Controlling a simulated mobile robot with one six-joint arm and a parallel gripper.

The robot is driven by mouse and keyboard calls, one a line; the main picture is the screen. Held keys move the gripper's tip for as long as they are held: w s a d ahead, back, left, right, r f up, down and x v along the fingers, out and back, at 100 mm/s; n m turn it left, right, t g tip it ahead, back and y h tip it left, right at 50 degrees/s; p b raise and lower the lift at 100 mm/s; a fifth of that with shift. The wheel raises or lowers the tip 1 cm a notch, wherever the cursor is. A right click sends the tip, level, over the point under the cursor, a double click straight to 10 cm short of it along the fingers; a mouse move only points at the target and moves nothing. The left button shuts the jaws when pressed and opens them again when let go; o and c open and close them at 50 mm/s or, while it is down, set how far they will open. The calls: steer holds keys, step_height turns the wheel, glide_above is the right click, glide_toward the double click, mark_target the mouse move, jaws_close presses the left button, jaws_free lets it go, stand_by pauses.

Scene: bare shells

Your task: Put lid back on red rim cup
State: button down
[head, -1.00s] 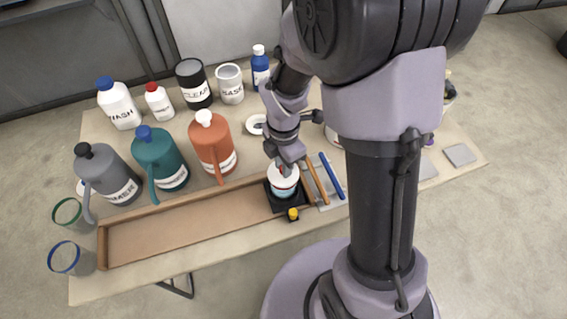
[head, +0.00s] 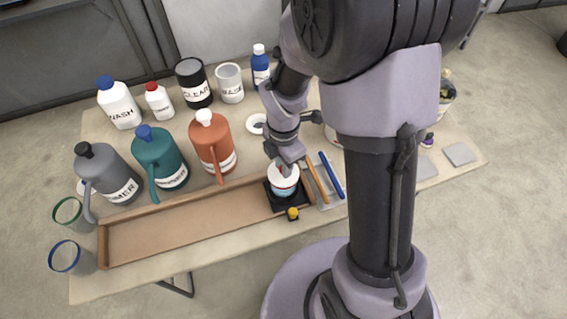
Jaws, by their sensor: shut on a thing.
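The cup (head: 284,190) stands on a small black stand (head: 290,204) at the right end of the wooden tray. It has a pale blue and white body with a little red near its top. A white lid (head: 277,171) shows at the top of the cup, partly hidden by my gripper. My gripper (head: 284,167) points down from above and is shut on the lid. The picture is too small to tell whether the lid sits fully flat on the rim.
A long wooden tray (head: 180,200) lies left of the cup. Grey, teal and orange jugs (head: 211,143) stand behind it. A brown stick and a blue pen (head: 332,176) lie close right of the cup. Green-rimmed and blue-rimmed cups (head: 65,257) are at far left; a white ring (head: 256,124) lies behind.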

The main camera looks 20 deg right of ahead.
steer(key=c, duration=1.2)
jaws_free()
steer(key=o, duration=0.5)
step_height(320, 180, up, 7)
steer(key=p, duration=0.6)
steer(key=shift+r+p, duration=0.1)
steer(key=shift+p, duration=0.25)
jaws_close()
